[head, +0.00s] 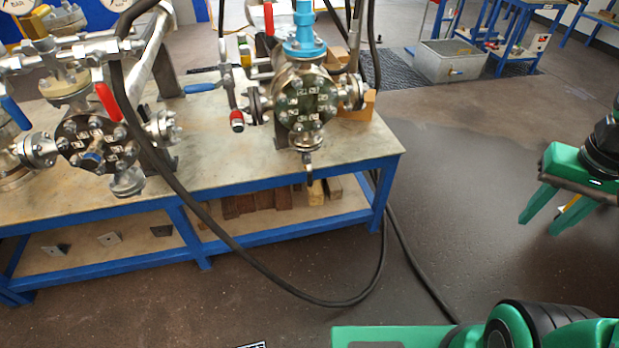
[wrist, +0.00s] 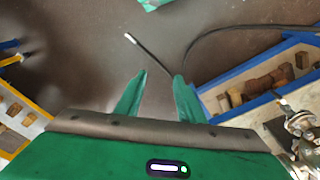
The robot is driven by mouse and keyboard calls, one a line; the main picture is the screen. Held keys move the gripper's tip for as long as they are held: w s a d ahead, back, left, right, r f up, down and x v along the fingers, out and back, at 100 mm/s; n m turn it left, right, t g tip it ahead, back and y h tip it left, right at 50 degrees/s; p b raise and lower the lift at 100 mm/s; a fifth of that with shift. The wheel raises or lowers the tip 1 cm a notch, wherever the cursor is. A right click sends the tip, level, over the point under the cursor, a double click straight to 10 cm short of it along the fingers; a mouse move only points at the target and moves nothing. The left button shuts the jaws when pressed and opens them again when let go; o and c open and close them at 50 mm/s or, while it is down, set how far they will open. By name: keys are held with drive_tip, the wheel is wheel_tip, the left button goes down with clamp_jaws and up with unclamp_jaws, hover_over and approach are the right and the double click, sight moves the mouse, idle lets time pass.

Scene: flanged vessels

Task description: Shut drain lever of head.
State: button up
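A flanged vessel (head: 305,98) with a round bolted end plate and a blue fitting on top stands at the right of the bench. A small valve with a dark lever (head: 309,168) hangs below its end plate. A blue-handled lever (head: 201,88) and a red-tipped part (head: 237,121) are at its left. I cannot tell for certain which lever is the drain lever. My green gripper (head: 550,217) is open and empty, well right of the bench. In the wrist view my gripper (wrist: 160,92) has its fingers apart over bare floor.
A second flanged vessel (head: 97,143) with red and blue levers stands at the left. A black hose (head: 215,235) loops before the blue-framed bench (head: 200,175) to the floor. A grey tub (head: 448,62) stands behind. Floor between bench and gripper is mostly clear.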

sight(311, 178)
drive_tip(key=w+a+f+n+t+h, duration=0.1)
drive_tip(key=w+f+n+t, duration=0.15)
drive_tip(key=w, duration=0.75)
drive_tip(key=w+a+f+n+t, duration=0.1)
drive_tip(key=w+f, duration=0.3)
drive_tip(key=w, duration=0.7)
drive_tip(key=w+a+f+n+t+y, duration=0.1)
drive_tip(key=w+a+f+n+t, duration=0.1)
drive_tip(key=w+a+f, duration=0.35)
drive_tip(key=w+a+f+n+t, duration=0.1)
drive_tip(key=w+a+f+t, duration=0.2)
drive_tip(key=w+a, duration=0.45)
drive_tip(key=w+a+f+n+t+y, duration=0.1)
drive_tip(key=w+a+f+t+y, duration=0.1)
drive_tip(key=a+f, duration=0.35)
drive_tip(key=w+a+f+n+t+y, duration=0.2)
drive_tip(key=w+a+f, duration=0.1)
drive_tip(key=a, duration=0.5)
drive_tip(key=s+a+f+n+t+y, duration=0.25)
drive_tip(key=s+a+f+y, duration=0.25)
drive_tip(key=s+a+f, duration=0.35)
drive_tip(key=shift+m, duration=0.5)
drive_tip(key=x, duration=0.3)
drive_tip(key=a+x, duration=0.1)
drive_tip(key=x, duration=0.3)
drive_tip(key=r+x, duration=0.1)
drive_tip(key=x, duration=0.3)
drive_tip(key=shift+s+a+r, duration=0.1)
drive_tip(key=shift+s+a, duration=0.2)
drive_tip(key=shift+s, duration=0.05)
